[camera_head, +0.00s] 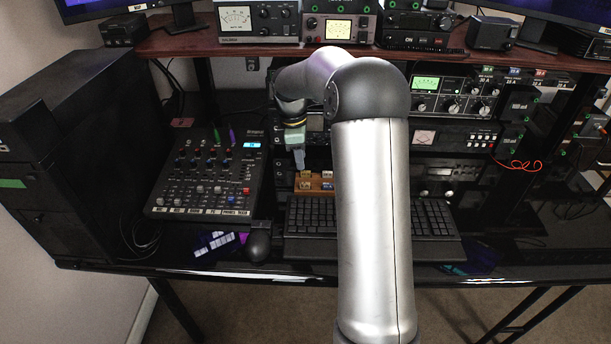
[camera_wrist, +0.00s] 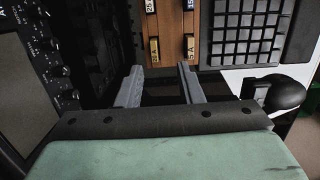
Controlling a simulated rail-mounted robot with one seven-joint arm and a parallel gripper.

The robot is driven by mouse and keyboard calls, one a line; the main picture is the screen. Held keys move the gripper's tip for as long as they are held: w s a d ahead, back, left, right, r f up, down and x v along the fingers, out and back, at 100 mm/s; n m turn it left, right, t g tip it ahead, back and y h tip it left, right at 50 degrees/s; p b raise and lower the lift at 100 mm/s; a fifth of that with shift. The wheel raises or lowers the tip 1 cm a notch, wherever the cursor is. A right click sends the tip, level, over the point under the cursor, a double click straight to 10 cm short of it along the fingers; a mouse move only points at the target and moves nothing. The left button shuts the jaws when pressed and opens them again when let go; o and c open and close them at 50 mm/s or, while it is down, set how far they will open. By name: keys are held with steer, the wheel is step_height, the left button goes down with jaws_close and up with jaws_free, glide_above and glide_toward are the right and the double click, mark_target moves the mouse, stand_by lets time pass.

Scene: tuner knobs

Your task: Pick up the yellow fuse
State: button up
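A brown wooden block (camera_head: 316,188) holding several small fuses sits behind the keyboard in the head view. A yellow fuse (camera_head: 306,175) shows at its back left. In the wrist view the block (camera_wrist: 172,25) is at the top centre, with yellowish labelled fuses at its near end, one at the left (camera_wrist: 155,50) and one at the right (camera_wrist: 190,46). I cannot tell which of them is the head view's yellow fuse. My gripper (camera_wrist: 158,76) is open, with nothing between its fingers, and appears apart from the fuses. In the head view my gripper (camera_head: 299,162) is just above the block's left end.
A keyboard (camera_head: 310,216) lies in front of the block, partly hidden by my arm. Rack units (camera_head: 455,138) stand at the right, and a shelf (camera_head: 180,42) with meters runs above.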

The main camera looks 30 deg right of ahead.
mark_target(305, 171)
steer(key=f, duration=0.2)
steer(key=d+f, duration=0.1)
steer(key=f, duration=0.2)
steer(key=shift+d, duration=0.2)
jaws_close()
